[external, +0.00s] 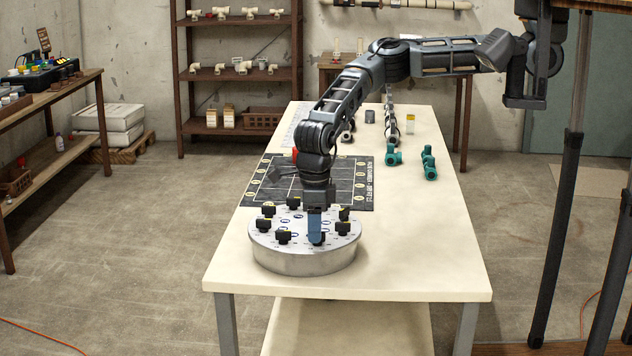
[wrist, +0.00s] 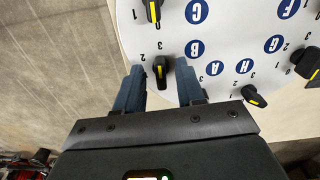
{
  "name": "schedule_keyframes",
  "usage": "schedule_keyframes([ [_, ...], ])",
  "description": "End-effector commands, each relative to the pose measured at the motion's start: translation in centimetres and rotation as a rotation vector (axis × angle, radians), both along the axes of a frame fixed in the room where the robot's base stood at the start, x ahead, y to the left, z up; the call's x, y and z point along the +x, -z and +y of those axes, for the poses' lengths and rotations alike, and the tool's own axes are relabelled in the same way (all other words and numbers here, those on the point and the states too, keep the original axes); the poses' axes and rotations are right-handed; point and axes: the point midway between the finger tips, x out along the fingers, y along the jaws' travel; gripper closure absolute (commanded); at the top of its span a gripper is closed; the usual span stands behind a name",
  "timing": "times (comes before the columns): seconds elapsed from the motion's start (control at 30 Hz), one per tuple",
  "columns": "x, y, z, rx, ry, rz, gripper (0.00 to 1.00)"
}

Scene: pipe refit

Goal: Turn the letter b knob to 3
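A round grey-white dial plate (external: 300,262) stands at the near end of the table and carries several black knobs with yellow marks. In the wrist view, the blue letter B disc (wrist: 194,49) lies beside a black knob (wrist: 162,70). That knob's yellow mark runs nearly upright in the picture, with small digits printed around the knob. My gripper (wrist: 161,88) is open, one blue finger on each side of this knob, with gaps visible. In the external view, my gripper (external: 317,230) points down at the plate's near edge, partly covering a knob.
A black mat (external: 350,185) lies behind the plate. Teal fittings (external: 430,168) stand farther back. The table's front right (external: 425,275) is clear.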

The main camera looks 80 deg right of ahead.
Motion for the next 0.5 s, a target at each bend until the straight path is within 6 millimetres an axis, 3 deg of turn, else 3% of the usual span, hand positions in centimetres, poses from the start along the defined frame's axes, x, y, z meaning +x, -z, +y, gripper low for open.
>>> schedule_keyframes([
  [0.17, 0.1, -0.8, 0.0, 0.0, 0.0, -0.001, 0.62],
  [0.5, 0.0, -6.0, 0.0, 0.0, -0.001, -0.002, 0.62],
])
